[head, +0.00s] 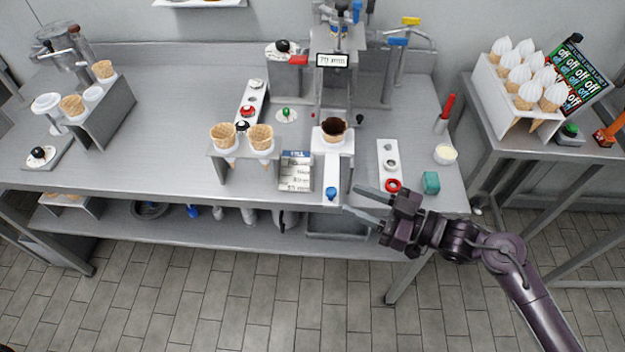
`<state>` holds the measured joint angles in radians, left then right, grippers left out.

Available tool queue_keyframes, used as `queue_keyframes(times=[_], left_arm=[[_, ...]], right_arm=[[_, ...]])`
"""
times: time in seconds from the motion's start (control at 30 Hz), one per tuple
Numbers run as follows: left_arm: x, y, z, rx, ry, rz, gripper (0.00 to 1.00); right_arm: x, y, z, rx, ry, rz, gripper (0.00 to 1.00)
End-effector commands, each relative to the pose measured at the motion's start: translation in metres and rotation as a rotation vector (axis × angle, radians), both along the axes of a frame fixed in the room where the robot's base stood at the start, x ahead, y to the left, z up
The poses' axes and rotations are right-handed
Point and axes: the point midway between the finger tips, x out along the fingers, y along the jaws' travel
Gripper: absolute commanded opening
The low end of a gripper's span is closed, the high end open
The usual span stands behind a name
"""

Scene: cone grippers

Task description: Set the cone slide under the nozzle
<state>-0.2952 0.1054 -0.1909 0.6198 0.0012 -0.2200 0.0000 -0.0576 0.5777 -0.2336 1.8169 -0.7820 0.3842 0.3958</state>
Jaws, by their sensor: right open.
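The white cone slide (331,165) sits on a grey rail at the front of the dispensing machine, with a blue knob (331,193) at its near end. A cone with a dark inside (334,129) stands in the slide's holder. The machine's head (338,35) is above and behind the cone; the nozzle tip is hard to make out. My right gripper (355,199) is open and empty, just right of the blue knob, its fingers pointing left toward it. I cannot tell whether a finger touches the knob. My left gripper is out of view.
A rack with two cones (243,158) and a printed card (297,170) stand left of the slide. A white panel with a red ring (389,165), a teal block (431,183) and a cream cup (445,154) are to the right. The table's front edge is close.

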Motion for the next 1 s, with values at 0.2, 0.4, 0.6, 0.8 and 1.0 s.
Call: queue_keyframes(times=[0.2,0.4,0.6,0.8,1.0], left_arm=[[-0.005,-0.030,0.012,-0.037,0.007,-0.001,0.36],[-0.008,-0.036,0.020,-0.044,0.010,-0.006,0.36],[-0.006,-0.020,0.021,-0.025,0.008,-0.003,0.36],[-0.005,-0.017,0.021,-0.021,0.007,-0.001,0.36],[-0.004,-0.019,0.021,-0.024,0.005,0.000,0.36]], right_arm=[[0.014,0.031,0.004,0.003,0.000,-0.002,0.41],[0.024,0.057,0.002,0.001,0.001,-0.002,0.41],[0.028,0.067,0.000,-0.001,0.000,-0.002,0.41],[0.028,0.067,-0.001,-0.002,0.000,-0.002,0.41],[0.028,0.067,-0.001,-0.001,0.000,-0.002,0.17]])
